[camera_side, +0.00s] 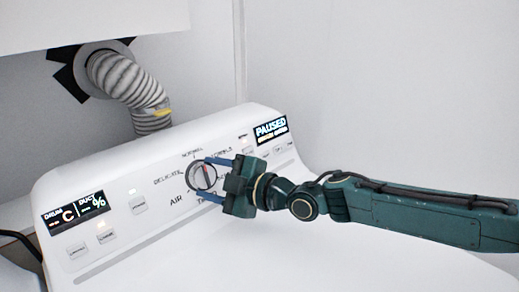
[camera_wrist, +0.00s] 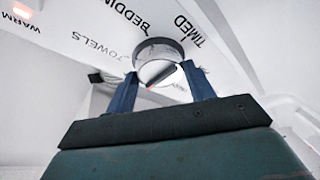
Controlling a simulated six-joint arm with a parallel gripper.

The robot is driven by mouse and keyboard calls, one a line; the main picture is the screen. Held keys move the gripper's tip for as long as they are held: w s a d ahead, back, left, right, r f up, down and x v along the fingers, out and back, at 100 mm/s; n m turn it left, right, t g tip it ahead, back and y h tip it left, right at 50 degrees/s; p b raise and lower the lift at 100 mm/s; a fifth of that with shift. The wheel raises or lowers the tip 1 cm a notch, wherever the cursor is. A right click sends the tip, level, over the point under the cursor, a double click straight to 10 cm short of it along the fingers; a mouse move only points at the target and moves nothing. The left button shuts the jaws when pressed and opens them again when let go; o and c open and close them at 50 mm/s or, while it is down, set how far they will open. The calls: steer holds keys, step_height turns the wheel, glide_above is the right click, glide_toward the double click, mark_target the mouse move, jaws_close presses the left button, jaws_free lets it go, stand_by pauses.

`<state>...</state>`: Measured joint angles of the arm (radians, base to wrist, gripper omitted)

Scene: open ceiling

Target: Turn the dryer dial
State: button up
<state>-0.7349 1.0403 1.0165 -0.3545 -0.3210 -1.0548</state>
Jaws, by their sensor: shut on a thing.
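The dryer dial (camera_side: 200,177) is a round grey knob with a red mark on the sloped white control panel. Labels such as DELICATE and AIR ring it in the side view. My gripper (camera_side: 214,179) reaches it from the right, with one blue finger above and one below. In the wrist view the dial (camera_wrist: 158,58) sits between the tips of the two blue fingers of my gripper (camera_wrist: 160,82). The fingers are shut on the dial. Part of the lettering right of the dial is hidden behind my gripper in the side view.
The white dryer (camera_side: 130,245) fills the lower left. A PAUSED display (camera_side: 270,130) is at the panel's right, and a DRUM and DUCT display (camera_side: 76,212) at its left. Several small buttons line the panel. A ribbed grey duct hose (camera_side: 130,85) rises behind it.

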stand_by(0.4)
steer(key=o, duration=1)
steer(key=shift+c, duration=0.2)
steer(key=shift+d, duration=0.1)
steer(key=v, duration=1.3)
steer(key=shift+s+d, duration=0.2)
steer(key=shift+d, duration=0.05)
